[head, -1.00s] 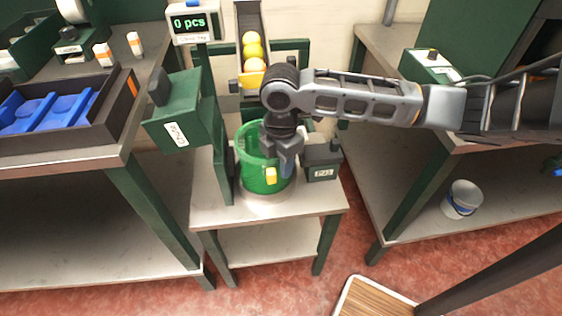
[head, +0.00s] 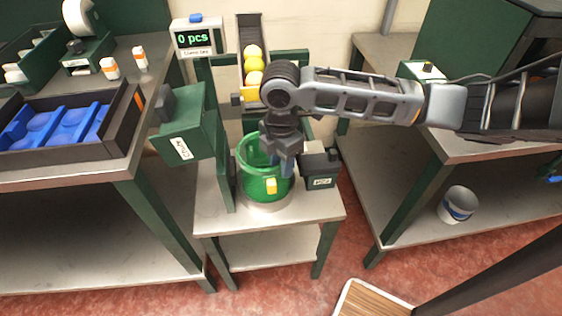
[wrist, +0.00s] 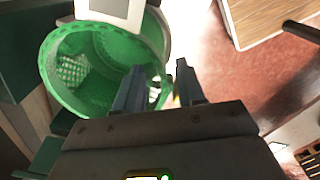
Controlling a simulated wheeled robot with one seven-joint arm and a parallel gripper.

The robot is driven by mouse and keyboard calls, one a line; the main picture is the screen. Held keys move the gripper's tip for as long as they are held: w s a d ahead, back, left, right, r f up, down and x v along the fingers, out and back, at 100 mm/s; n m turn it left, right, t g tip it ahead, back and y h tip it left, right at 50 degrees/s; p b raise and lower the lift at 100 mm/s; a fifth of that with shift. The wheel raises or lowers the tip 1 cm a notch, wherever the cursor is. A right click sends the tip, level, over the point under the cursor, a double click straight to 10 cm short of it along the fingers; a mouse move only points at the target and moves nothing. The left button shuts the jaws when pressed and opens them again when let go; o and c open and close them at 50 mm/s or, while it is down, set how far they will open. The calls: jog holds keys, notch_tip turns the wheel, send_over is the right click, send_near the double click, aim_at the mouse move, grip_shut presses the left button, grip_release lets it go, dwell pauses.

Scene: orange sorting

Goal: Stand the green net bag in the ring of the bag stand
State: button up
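The green net bag (head: 255,185) stands upright, mouth open, on the small table between the green posts. A pale round base (head: 266,204) shows under it; the bag hides most of the stand's ring. In the wrist view the bag (wrist: 60,95) shows its open mouth and mesh inside. My gripper (head: 285,160) is over the bag's right rim. In the wrist view my gripper (wrist: 160,72) has its two fingers apart, with a clear gap near the rim. A yellow tag (head: 271,186) is on the bag's front.
A chute with yellow-orange fruit (head: 253,68) ends behind the bag. A counter display (head: 193,38) reads 0 pcs. Green boxes (head: 187,125) and (head: 320,168) flank the bag closely. A blue-lined tray (head: 60,125) is left; a white bucket (head: 458,204) is on the right lower shelf.

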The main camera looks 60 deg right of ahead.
notch_tip(320, 180, up, 5)
jog(key=p, duration=0.3)
jog(key=shift+f, duration=0.1)
jog(key=shift+s, duration=0.1)
dwell(0.6)
